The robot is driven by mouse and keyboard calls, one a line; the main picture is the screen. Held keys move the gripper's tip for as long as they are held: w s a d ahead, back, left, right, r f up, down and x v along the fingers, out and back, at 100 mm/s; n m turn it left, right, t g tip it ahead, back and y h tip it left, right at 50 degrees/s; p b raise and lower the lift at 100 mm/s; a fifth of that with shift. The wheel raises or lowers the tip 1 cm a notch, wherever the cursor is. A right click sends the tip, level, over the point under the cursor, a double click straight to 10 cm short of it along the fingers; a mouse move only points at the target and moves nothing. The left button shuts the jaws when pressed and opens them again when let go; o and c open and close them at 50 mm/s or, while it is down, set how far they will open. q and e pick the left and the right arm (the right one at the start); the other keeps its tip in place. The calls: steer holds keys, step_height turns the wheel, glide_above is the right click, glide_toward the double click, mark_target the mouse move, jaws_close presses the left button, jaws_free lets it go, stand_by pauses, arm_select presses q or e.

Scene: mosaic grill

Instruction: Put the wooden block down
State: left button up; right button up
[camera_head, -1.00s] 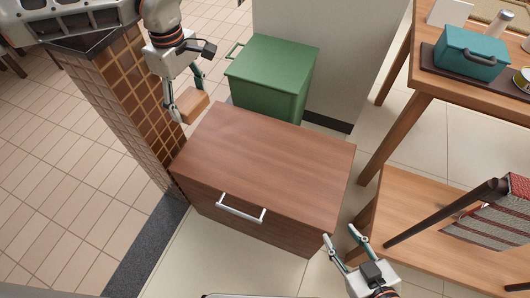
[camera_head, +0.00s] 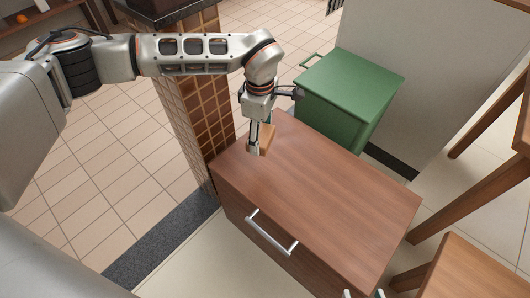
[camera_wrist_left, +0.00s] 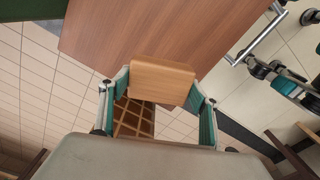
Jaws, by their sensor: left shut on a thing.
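The wooden block (camera_head: 267,140) is a small light-brown block at the back-left part of the brown cabinet top (camera_head: 320,190). My left gripper (camera_head: 258,148) is shut on it from above. In the left wrist view the block (camera_wrist_left: 161,82) sits between the two teal-padded fingers, with the cabinet top (camera_wrist_left: 150,30) beyond it. I cannot tell whether the block touches the top. My right gripper (camera_head: 363,294) shows only its fingertips at the bottom edge, spread apart and empty.
A green bin (camera_head: 345,95) stands behind the cabinet. A tiled pillar (camera_head: 205,110) rises close at the cabinet's left. The cabinet's drawer handle (camera_head: 270,232) sticks out in front. Wooden furniture (camera_head: 470,270) stands at right. The cabinet top's middle and right are clear.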

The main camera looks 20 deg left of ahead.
mark_target(261, 162)
arm_select(q)
step_height(261, 162, down, 4)
steer(key=shift+r+b, duration=0.1)
steer(key=shift+b, duration=0.3)
steer(key=shift+f, duration=0.35)
step_height(261, 162, down, 3)
steer(key=shift+s+f+b, duration=0.1)
steer(key=shift+s+b, duration=0.05)
steer(key=shift+b, duration=0.5)
step_height(261, 162, down, 2)
steer(key=shift+f+b, duration=0.1)
steer(key=shift+b, duration=0.3)
steer(key=shift+c, duration=0.6)
steer(key=shift+r, duration=0.3)
arm_select(e)
steer(key=a+r+m, duration=0.1)
steer(key=w+a+r+m+t, duration=0.1)
steer(key=a, duration=0.1)
steer(key=shift+a+y, duration=0.15)
steer(key=shift+y, duration=0.25)
arm_select(q)
steer(key=shift+f, duration=0.15)
arm_select(e)
steer(key=shift+f, duration=0.1)
